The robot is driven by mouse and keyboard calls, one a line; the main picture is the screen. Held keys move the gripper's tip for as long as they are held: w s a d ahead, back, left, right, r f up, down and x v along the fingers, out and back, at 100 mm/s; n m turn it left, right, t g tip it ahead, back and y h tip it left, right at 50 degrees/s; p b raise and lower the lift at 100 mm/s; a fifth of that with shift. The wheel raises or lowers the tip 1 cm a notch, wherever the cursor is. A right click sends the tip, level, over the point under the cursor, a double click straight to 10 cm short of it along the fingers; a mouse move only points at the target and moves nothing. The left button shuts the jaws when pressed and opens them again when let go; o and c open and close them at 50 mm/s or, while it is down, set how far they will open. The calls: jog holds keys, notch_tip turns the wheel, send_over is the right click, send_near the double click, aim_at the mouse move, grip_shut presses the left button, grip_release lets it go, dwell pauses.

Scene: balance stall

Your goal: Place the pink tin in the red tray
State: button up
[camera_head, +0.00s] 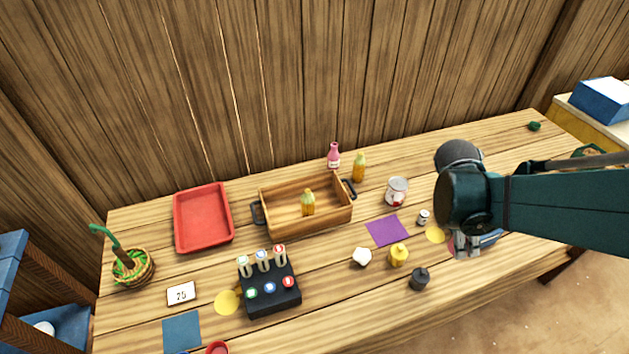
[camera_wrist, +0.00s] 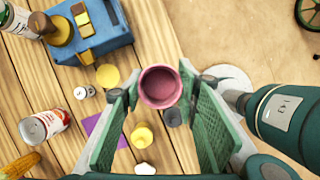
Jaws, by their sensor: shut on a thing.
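The pink tin (camera_wrist: 160,86) is between the two green finger pads of my gripper (camera_wrist: 158,92) in the wrist view. The gripper is shut on it, and its round rim faces the camera. In the head view my gripper (camera_head: 470,243) is over the right part of the table, and only a sliver of pink shows beside it, mostly hidden by the gripper and arm. The red tray (camera_head: 203,218) lies empty at the table's back left, far from the gripper. It is not in the wrist view.
Between gripper and tray stand a wooden crate (camera_head: 290,228) holding a yellow bottle, a black rack (camera_head: 272,298) with small bottles, a pink bottle (camera_head: 333,156) and a white-and-red can (camera_head: 396,191). A basket (camera_head: 133,268) stands left of the tray. A blue box (camera_wrist: 90,35) is near the gripper.

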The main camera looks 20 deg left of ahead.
jog(key=shift+r, duration=0.8)
jog(key=w+a+r+n+t+y+p, duration=0.2)
jog(key=a+n, duration=0.8)
jog(key=a, duration=3.2)
jog(key=s+a+f+n+y, duration=0.1)
jog(key=s+a+n, duration=0.35)
jog(key=a, duration=0.75)
jog(key=s+a+n+y, duration=0.1)
jog(key=s+a, duration=0.6)
jog(key=a, duration=0.5)
jog(key=s+a+f+n+y, duration=0.1)
jog(key=s+a+n+y, duration=0.3)
jog(key=a, duration=0.8)
jog(key=shift+s+d+f+m+h, duration=0.1)
jog(key=shift+s+f+m+h, duration=0.2)
jog(key=shift+f, duration=0.5)
jog(key=shift+s+a+f+m+h, duration=0.15)
jog(key=shift+f+h, duration=0.3)
jog(key=shift+f, duration=0.4)
jog(key=shift+s+d+f+m+h, duration=0.15)
jog(key=shift+s+f+m+h, duration=0.15)
jog(key=shift+f, duration=0.5)
jog(key=shift+f, duration=0.1)
jog(key=shift+f, duration=3.05)
